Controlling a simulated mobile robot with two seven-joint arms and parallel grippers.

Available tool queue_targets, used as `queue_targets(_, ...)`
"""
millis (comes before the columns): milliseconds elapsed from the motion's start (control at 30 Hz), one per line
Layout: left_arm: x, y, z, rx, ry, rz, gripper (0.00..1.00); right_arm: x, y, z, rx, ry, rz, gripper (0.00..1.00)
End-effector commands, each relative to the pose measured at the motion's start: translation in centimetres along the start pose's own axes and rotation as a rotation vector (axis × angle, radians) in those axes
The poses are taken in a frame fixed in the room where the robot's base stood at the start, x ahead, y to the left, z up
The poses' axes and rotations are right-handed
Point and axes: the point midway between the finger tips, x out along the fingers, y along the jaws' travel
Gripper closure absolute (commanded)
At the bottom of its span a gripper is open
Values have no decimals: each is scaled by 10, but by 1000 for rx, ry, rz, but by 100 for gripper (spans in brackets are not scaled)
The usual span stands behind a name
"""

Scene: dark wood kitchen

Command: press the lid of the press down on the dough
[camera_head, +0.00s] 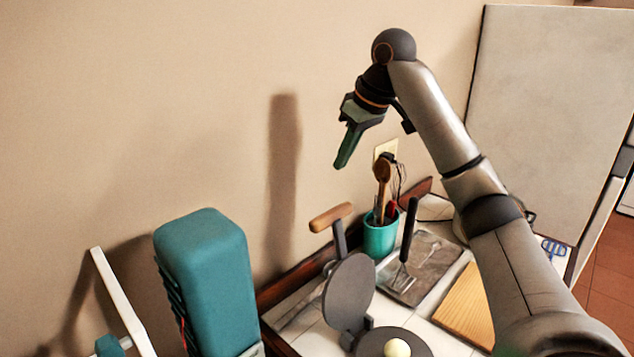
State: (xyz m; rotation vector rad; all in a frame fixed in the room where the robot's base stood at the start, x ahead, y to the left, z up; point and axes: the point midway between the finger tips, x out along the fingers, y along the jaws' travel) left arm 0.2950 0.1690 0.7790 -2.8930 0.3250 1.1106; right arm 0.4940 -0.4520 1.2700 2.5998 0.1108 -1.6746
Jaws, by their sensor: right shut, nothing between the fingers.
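The press stands on the counter at the bottom middle. Its round grey lid (349,291) is tilted up, with a handle with a wooden grip (331,217) rising behind it. A pale ball of dough (397,348) sits on the round dark base plate (372,341), partly cut off by the lower edge. My right gripper (342,166) is shut and empty. It points down in the air above the press, well apart from the handle in the picture. My left gripper is not in view.
A teal utensil pot (380,238) stands behind the press. A grey tray (428,262), a black-handled utensil (407,240) and a wooden board (470,308) lie to the right. The wall (180,110) is close behind. A pale panel (555,110) stands at the right.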

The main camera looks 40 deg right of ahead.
Motion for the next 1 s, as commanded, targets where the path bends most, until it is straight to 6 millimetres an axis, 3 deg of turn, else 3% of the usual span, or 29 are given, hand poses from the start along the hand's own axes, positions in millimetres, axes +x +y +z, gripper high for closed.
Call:
queue_targets(133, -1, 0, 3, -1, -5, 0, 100, 2, 1, 0, 2, 0, -1, 100)
queue_targets(267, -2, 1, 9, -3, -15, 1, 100, 18, 1, 1, 2, -3, -1, 100)
queue_targets(667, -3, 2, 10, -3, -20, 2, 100, 101, 0, 1, 1, -4, -2, 100)
queue_targets(1000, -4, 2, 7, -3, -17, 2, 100, 76, 1, 29, 0, 1, 1, 100)
